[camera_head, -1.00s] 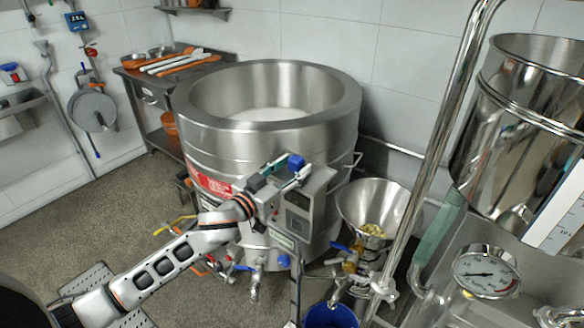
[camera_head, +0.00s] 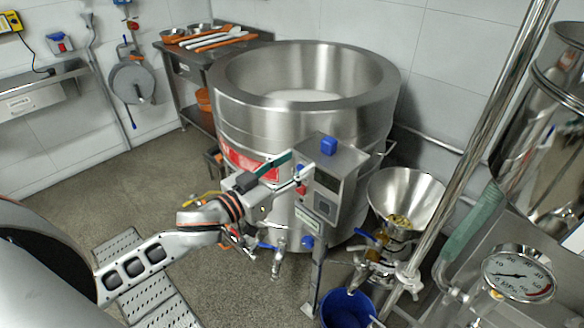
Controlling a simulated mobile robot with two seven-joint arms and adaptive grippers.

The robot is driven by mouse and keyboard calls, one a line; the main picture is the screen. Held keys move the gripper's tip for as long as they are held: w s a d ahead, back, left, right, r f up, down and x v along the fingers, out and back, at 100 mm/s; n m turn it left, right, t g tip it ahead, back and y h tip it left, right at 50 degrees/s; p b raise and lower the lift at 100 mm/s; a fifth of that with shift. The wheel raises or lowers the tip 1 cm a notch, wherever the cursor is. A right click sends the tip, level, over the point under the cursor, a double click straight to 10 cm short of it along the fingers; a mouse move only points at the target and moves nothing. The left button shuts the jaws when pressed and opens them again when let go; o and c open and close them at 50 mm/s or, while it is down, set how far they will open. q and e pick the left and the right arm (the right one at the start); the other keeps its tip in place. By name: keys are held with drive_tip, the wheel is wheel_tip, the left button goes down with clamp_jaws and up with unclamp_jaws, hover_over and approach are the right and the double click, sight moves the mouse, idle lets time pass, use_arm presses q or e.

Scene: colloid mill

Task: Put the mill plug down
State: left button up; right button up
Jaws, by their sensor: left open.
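The mill plug (camera_head: 328,146), a small blue block, sits on top of the grey control box (camera_head: 335,165) in front of the big steel kettle. My left gripper (camera_head: 299,164) is open, just left of the plug and near the box's left edge. Its fingers point toward the box and appear clear of the plug, with nothing between them. My right gripper is not in view.
The steel kettle (camera_head: 240,125) stands behind. A steel funnel (camera_head: 385,187) with yellowish pieces inside is right of the box. A blue bucket (camera_head: 347,310) stands below. A shiny slanted pipe (camera_head: 478,115) crosses the right side. Floor at left is mostly clear.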

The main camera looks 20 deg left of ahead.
use_arm(q)
drive_tip(key=s+d+f+g+y, duration=0.1)
drive_tip(key=s+f+g, duration=0.1)
drive_tip(key=s+f, duration=0.5)
drive_tip(key=s+f+g+y, duration=0.1)
drive_tip(key=s+f, duration=0.6)
drive_tip(key=f, duration=0.8)
drive_tip(key=s+d+f+g+y, duration=0.1)
drive_tip(key=s+f+g, duration=0.2)
drive_tip(key=s+f, duration=0.4)
wheel_tip(320, 180, down, 5)
drive_tip(key=shift+d+f+y, duration=0.1)
drive_tip(key=shift+d+y, duration=0.2)
drive_tip(key=shift+y, duration=0.1)
